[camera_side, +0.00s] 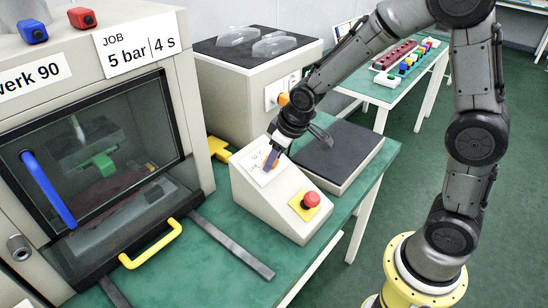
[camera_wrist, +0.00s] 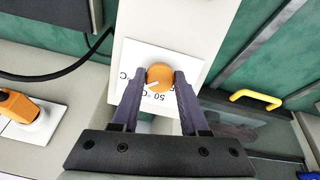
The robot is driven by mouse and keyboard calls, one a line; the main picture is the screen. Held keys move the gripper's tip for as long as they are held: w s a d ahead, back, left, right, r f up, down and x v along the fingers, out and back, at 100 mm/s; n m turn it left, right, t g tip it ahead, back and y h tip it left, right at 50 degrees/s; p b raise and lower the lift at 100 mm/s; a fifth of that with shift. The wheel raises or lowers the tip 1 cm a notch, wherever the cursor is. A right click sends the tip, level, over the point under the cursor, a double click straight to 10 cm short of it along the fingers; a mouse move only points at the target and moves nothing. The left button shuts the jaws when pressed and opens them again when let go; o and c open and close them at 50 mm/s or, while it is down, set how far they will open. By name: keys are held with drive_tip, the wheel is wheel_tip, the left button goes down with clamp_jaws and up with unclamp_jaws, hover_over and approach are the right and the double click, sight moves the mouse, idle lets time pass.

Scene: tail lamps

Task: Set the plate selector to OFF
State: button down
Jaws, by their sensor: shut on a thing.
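I cannot read an OFF mark. My gripper (camera_wrist: 159,79) has one dark purple finger on each side of the knob and is shut on it. In the side view my gripper (camera_side: 270,162) comes down onto the sloped top of the beige console (camera_side: 286,200), and its fingers mostly hide the knob.
A red emergency button (camera_side: 311,200) on a yellow base sits on the same console. A second orange knob (camera_side: 284,98) is on the machine behind. A dark plate (camera_side: 335,152) lies right of the console. A yellow handle (camera_side: 152,246) and metal rails are at the front left.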

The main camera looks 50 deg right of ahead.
drive_tip(key=n, duration=1.1)
drive_tip(key=shift+t+h, duration=0.3)
drive_tip(key=n, duration=0.5)
drive_tip(key=shift+n, duration=0.4)
drive_tip(key=n, duration=0.5)
drive_tip(key=shift+t, duration=0.3)
drive_tip(key=shift+n, duration=0.4)
drive_tip(key=shift+c, duration=2.1)
unclamp_jaws()
drive_tip(key=shift+r, duration=0.1)
drive_tip(key=d+v, duration=0.1)
drive_tip(key=v, duration=1.2)
drive_tip(key=shift+s+a+r, duration=0.25)
drive_tip(key=shift+a+r, duration=0.05)
drive_tip(key=shift+a, duration=0.2)
